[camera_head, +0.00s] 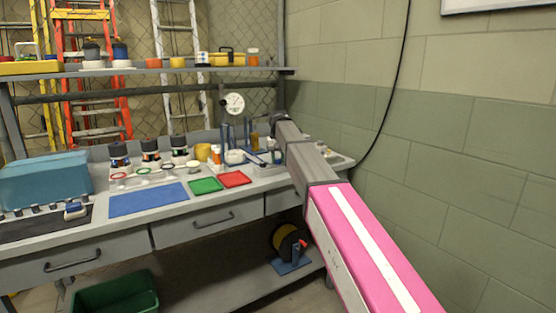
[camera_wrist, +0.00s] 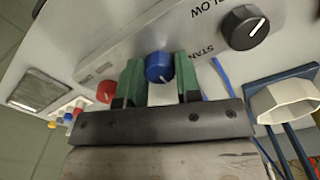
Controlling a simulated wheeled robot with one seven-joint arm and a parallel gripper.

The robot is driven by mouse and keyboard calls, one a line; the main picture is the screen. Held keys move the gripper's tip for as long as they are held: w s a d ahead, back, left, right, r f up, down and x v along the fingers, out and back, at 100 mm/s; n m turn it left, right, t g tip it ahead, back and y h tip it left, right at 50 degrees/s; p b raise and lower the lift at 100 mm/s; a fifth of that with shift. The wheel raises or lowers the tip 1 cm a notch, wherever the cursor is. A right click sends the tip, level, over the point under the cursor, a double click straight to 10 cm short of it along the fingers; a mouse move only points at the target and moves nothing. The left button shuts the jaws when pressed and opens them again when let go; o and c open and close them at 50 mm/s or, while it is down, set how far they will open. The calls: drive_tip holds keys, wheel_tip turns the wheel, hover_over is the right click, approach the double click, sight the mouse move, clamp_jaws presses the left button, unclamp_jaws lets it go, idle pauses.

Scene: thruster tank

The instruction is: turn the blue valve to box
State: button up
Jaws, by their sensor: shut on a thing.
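The blue valve (camera_wrist: 159,67) is a round blue knob with a light pointer mark, in the upper middle of the wrist view, in front of a pale metal panel. My gripper (camera_wrist: 160,76) has its green fingers on either side of the knob, shut on it. In the head view my pink and grey arm reaches to the back right of the bench and covers the valve and my gripper. I cannot make out a "box" marking; its place around the valve is hidden or too small to read.
A black knob (camera_wrist: 245,27) with a white pointer sits on the panel by partly cut lettering. A red knob (camera_wrist: 105,91) is left of my fingers. A block wall (camera_head: 450,130) stands right of my arm.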

drive_tip(key=o, duration=0.9)
wheel_tip(320, 180, up, 11)
drive_tip(key=shift+f, duration=0.1)
drive_tip(key=shift+s, duration=0.1)
idle(0.3)
